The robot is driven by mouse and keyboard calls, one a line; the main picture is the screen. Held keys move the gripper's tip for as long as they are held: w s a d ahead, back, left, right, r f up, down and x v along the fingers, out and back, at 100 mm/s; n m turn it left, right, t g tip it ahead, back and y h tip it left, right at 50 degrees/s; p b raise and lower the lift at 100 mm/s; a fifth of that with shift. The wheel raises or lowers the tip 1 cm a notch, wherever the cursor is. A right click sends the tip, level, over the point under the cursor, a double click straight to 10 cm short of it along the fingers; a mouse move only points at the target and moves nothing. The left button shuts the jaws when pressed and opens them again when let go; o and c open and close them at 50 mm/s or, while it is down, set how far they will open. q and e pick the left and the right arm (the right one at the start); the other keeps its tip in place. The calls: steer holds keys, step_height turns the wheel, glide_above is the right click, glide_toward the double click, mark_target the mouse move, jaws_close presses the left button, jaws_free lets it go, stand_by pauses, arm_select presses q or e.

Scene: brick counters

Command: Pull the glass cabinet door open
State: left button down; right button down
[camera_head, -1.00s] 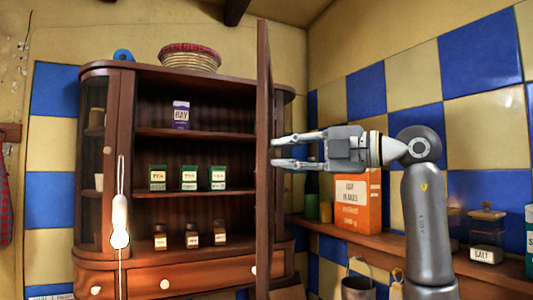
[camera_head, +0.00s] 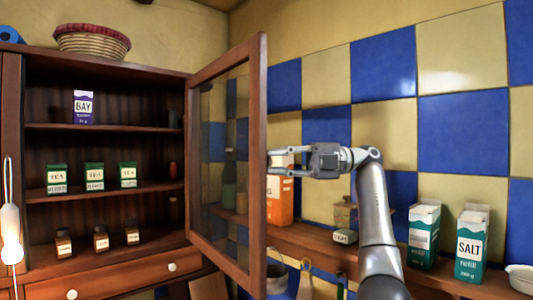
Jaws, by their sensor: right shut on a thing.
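The glass cabinet door (camera_head: 257,190) has a dark brown wood frame around a clear pane. It stands swung out from the right side of the wooden cabinet (camera_head: 105,128), and the shelves are uncovered. My right gripper (camera_head: 270,162) reaches in from the right and is shut on the door at its outer edge, about mid-height. The exact part held, frame or handle, is hidden by the fingers. My left gripper is not in view.
The shelves hold a purple BAY box (camera_head: 83,107), green tea boxes (camera_head: 94,177) and small jars (camera_head: 101,238). A basket (camera_head: 92,41) stands on top. On the right, a wall shelf (camera_head: 320,247) holds an orange box (camera_head: 281,200) and a salt carton (camera_head: 471,243).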

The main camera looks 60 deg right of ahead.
steer(key=shift+f, duration=0.1)
steer(key=c, duration=1.3)
jaws_free()
steer(key=shift+o, duration=0.2)
steer(key=v, duration=0.7)
steer(key=shift+s+d, duration=0.15)
steer(key=shift+s, duration=0.05)
